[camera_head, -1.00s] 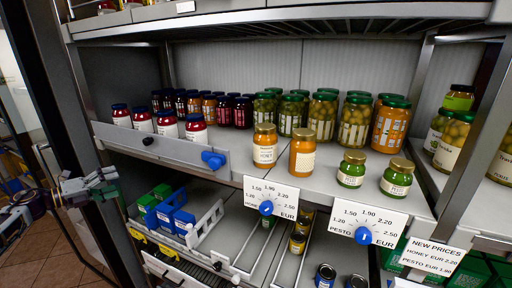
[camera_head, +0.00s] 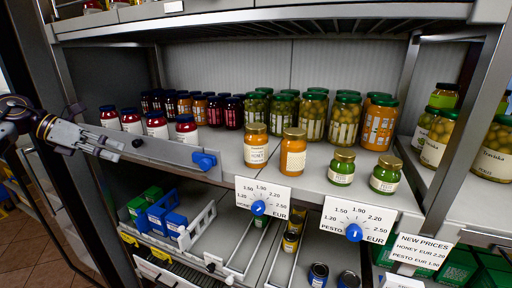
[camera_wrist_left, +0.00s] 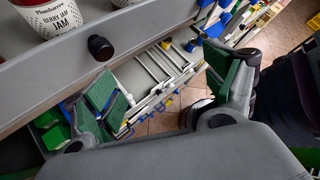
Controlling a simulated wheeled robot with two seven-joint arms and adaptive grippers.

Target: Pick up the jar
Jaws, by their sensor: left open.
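Several red jam jars with dark lids stand at the left of the middle shelf, among them one jar (camera_head: 186,130) at the right end of their front row. In the wrist view a berry jam jar (camera_wrist_left: 46,16) shows at the upper left, behind the grey rail. Two amber honey jars (camera_head: 256,148) and two green pesto jars (camera_head: 385,177) stand further right. My left gripper (camera_head: 116,151) is open and empty, in front of the rail below the left jam jars. Its green-padded fingers (camera_wrist_left: 165,95) are spread apart in the wrist view. My right gripper is out of view.
Price dials (camera_head: 262,199) hang at the shelf front. A metal upright (camera_head: 78,150) stands at the left.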

